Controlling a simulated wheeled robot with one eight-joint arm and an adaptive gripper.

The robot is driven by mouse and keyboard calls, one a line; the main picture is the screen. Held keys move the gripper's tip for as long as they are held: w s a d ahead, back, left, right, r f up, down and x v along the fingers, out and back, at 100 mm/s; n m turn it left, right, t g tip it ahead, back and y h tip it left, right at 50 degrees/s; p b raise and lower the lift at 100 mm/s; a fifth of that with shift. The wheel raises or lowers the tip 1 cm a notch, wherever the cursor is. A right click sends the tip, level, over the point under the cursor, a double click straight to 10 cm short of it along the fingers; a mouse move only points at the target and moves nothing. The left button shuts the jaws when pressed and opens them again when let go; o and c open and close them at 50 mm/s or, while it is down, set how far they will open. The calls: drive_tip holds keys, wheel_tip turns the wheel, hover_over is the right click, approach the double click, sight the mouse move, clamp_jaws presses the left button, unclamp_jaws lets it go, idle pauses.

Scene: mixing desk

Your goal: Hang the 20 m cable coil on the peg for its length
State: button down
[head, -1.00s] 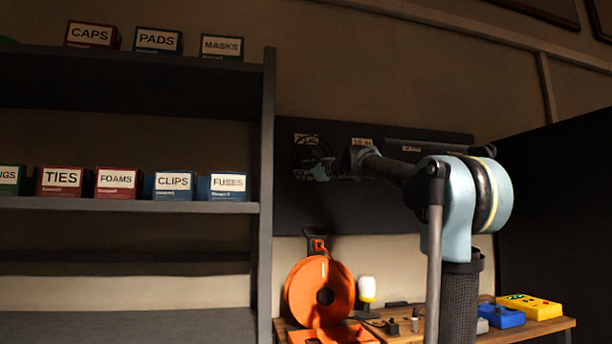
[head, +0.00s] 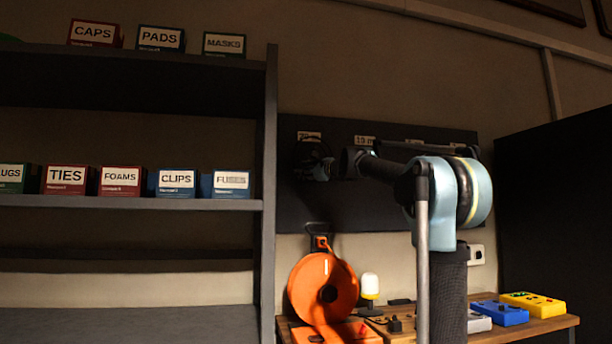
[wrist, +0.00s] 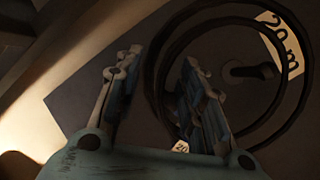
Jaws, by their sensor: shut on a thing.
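My gripper (wrist: 158,78) is shut on the dark cable coil (wrist: 155,45), whose rings pass between the fingers in the wrist view. A small tag reading 20 (wrist: 181,146) shows by the right finger. A dark peg (wrist: 250,71) shows inside the coil's outline, beside a pale 20 m label (wrist: 283,40). I cannot tell whether the coil is around the peg or in front of it. In the head view my gripper (head: 325,170) is at the dark board's left part, below the leftmost label (head: 309,136); the coil (head: 308,152) is very dim there.
The dark peg board (head: 300,210) also bears a 10 m label (head: 364,141). A shelf (head: 268,200) with labelled boxes stands at left. Below the board, an orange reel (head: 323,285) and a yellow box (head: 532,304) stand on the wooden desk (head: 550,325).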

drive_tip(key=shift+w+a+f, duration=0.1)
drive_tip(key=shift+w+a, duration=0.1)
drive_tip(key=shift+w, duration=0.4)
drive_tip(key=shift+w+a, duration=0.15)
drive_tip(key=shift+w, duration=0.4)
drive_tip(key=shift+w+a+f, duration=0.15)
drive_tip(key=shift+w+f, duration=0.2)
drive_tip(key=shift+w, duration=0.1)
drive_tip(key=shift+w+f, duration=0.2)
drive_tip(key=shift+f, duration=0.2)
drive_tip(key=c, duration=1)
unclamp_jaws()
drive_tip(key=shift+o, duration=0.4)
drive_tip(key=shift+f, duration=0.1)
drive_tip(key=o, duration=0.9)
